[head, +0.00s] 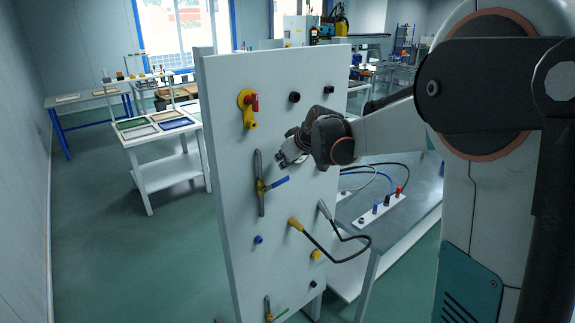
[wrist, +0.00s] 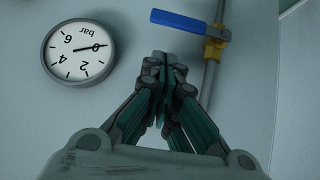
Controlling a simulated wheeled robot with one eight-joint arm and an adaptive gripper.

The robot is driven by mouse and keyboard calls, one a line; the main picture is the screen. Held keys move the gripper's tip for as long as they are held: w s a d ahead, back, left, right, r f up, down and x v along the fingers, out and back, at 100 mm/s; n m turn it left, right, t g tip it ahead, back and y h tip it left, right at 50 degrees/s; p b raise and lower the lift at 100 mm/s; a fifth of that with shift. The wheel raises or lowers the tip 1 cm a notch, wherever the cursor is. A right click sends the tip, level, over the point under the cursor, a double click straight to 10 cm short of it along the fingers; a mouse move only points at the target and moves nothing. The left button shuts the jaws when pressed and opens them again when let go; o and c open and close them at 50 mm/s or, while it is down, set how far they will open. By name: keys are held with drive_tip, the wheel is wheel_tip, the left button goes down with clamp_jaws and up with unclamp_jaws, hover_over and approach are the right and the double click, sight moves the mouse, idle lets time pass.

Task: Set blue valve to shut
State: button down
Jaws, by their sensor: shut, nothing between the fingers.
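The blue valve has a blue lever handle (head: 279,182) on a yellow body (head: 261,187), mounted on a grey vertical pipe (head: 258,165) on the white panel. The handle sticks out to the right, crosswise to the pipe. In the wrist view the blue handle (wrist: 190,25) is at the top, left of the yellow body (wrist: 214,46). My gripper (head: 283,160) is shut and empty, just above the handle in the head view. In the wrist view the closed fingertips (wrist: 164,62) are below the handle, with a visible gap.
A round pressure gauge (wrist: 78,50) is left of the fingers in the wrist view. The panel (head: 221,110) also carries a red-handled yellow valve (head: 250,104), a green-handled valve (head: 270,312), knobs and a plugged cable (head: 320,245). A bench (head: 400,215) stands behind it.

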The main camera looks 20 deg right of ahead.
drive_tip(key=v, duration=1)
drive_tip(key=p, duration=0.6)
hover_over(276, 185)
drive_tip(key=d, duration=0.2)
wheel_tip(276, 185, down, 7)
wheel_tip(276, 185, down, 4)
drive_tip(key=shift+r, duration=0.2)
drive_tip(key=shift+d+f+b, duration=0.35)
drive_tip(key=shift+f+b, duration=0.35)
drive_tip(key=shift+f, duration=0.1)
drive_tip(key=shift+w, duration=0.1)
